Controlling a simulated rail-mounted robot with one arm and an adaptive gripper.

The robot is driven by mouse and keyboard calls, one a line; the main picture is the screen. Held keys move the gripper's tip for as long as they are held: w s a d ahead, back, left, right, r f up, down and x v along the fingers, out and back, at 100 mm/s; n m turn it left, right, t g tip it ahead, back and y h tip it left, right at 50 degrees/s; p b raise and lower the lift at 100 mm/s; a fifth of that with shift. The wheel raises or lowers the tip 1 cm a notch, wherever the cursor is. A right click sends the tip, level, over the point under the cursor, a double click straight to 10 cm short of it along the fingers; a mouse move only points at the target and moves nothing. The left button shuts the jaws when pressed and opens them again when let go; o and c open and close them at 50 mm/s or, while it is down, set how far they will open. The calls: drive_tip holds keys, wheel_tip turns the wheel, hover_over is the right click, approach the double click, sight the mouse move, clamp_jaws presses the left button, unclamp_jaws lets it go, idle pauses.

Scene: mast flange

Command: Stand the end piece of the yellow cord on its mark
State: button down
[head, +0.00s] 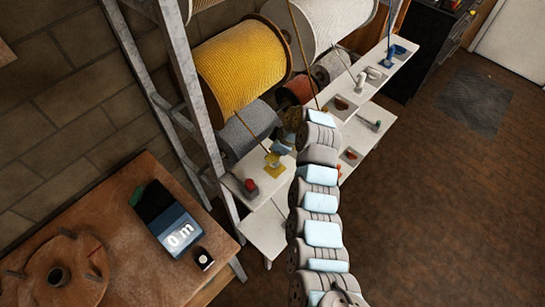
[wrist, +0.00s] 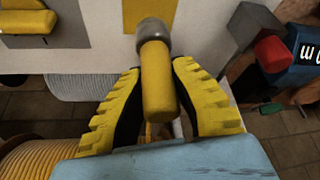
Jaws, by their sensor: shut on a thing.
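The end piece (wrist: 157,85), a yellow cylinder with a grey rounded end, is between the two yellow ridged fingers of my gripper (wrist: 158,75) in the wrist view. My gripper is shut on it. The grey end points towards a yellow square mark (wrist: 131,14) on the pale shelf and covers part of it. I cannot tell whether the end touches the shelf. In the head view my gripper (head: 279,150) is over the shelf's near end, and the yellow cord (head: 248,132) runs down to it from the yellow spool (head: 242,64). The piece is hardly discernible there.
Other small fittings line the pale shelf (head: 350,130). A grey ladder frame (head: 187,75) rises at the left. A bench (head: 130,240) holds a meter reading "0 m" (head: 177,232). Floor at right is clear.

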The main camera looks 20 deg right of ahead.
drive_tip(key=shift+f, duration=1.5)
drive_tip(key=shift+f, duration=0.1)
drive_tip(key=shift+f, duration=0.15)
drive_tip(key=c, duration=1.1)
unclamp_jaws()
drive_tip(key=shift+o, duration=0.2)
drive_tip(key=shift+d+r, duration=0.2)
drive_tip(key=shift+r, duration=0.5)
drive_tip(key=v, duration=1.1)
